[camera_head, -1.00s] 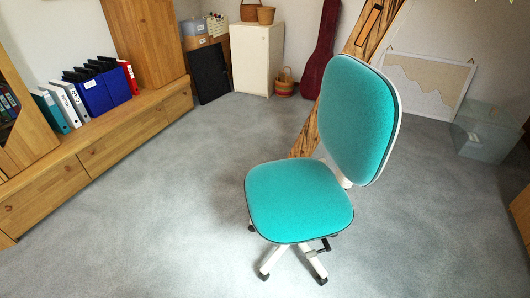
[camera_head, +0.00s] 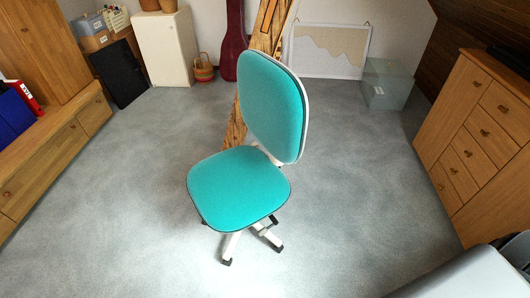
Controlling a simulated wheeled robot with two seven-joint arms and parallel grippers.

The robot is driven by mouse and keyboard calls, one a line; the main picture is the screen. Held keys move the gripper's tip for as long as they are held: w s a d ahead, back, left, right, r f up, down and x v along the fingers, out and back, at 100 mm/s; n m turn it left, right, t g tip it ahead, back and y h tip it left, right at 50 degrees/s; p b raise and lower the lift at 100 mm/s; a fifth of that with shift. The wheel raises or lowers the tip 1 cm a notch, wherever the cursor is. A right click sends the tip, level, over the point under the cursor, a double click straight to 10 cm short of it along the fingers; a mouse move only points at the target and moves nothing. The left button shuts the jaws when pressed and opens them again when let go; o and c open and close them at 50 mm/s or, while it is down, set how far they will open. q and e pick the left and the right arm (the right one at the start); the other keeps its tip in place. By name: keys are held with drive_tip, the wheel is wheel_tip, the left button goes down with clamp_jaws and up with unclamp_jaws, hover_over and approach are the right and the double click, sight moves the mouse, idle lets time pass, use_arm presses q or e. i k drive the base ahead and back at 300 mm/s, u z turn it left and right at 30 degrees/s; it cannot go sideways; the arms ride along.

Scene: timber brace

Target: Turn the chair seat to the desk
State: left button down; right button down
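A swivel chair with a teal seat (camera_head: 238,188) and a teal backrest (camera_head: 272,105) stands on the grey carpet. Its backrest is at the right and rear of the seat, so the seat's open side faces the lower left. White legs with dark casters show below the seat; part of the base is hidden under it. No piece of furniture in view is clearly a desk; a pale grey surface (camera_head: 470,276) is cut off at the lower right, and I cannot tell what it is. Neither of my grippers shows.
A timber post (camera_head: 262,50) rises right behind the chair. A wooden drawer cabinet (camera_head: 478,140) stands at the right, a low wooden bench (camera_head: 50,160) at the left. A white cabinet (camera_head: 166,48) and a clear bin (camera_head: 387,84) stand at the back. Carpet around the chair is clear.

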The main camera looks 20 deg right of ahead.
sight(232, 190)
drive_tip(key=z, duration=2.1)
drive_tip(key=i, duration=1.05)
drive_tip(key=u, duration=2.35)
